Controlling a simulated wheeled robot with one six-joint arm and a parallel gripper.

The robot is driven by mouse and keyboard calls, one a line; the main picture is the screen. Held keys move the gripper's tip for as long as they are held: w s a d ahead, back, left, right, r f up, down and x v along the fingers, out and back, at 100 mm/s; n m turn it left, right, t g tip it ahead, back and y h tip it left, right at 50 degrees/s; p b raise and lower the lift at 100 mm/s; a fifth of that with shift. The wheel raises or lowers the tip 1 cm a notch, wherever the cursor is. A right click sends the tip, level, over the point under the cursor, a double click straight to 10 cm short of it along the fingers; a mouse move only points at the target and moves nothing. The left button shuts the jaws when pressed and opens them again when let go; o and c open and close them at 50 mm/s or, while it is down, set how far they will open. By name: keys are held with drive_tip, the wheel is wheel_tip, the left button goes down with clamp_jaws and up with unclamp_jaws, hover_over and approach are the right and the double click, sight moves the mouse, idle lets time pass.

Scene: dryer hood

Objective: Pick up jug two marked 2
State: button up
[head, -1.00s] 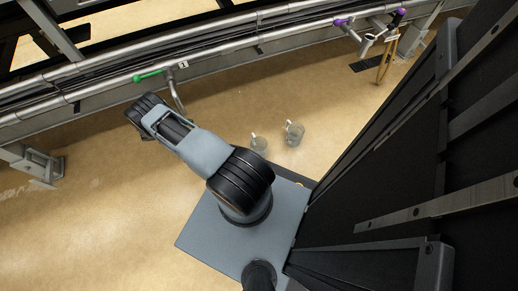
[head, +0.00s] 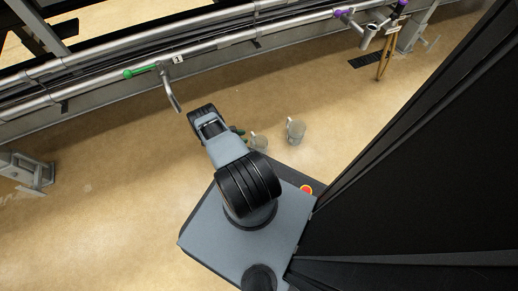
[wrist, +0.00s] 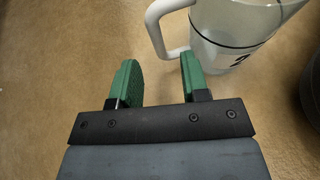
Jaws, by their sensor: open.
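Two clear grey jugs stand on the floor in the head view, a nearer one (head: 258,142) and one farther right (head: 295,130). My gripper (wrist: 160,72) is open and empty, with green fingers. In the head view its green fingertips show just left of the nearer jug. In the wrist view a translucent jug (wrist: 232,22) with a pale handle on its left fills the top right. The right finger is just below the handle and overlaps the jug's lower side in the picture; contact is unclear.
A pipe rail (head: 150,66) with a green-handled lever (head: 144,70) runs along the back. A large black panel (head: 420,150) stands at the right. A dark rounded thing (wrist: 312,85) is at the right edge of the wrist view. Floor left of the jugs is clear.

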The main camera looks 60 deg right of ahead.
drive_tip(key=shift+b+x, duration=0.8)
drive_tip(key=shift+x, duration=2)
drive_tip(key=shift+w+f, duration=0.1)
clamp_jaws()
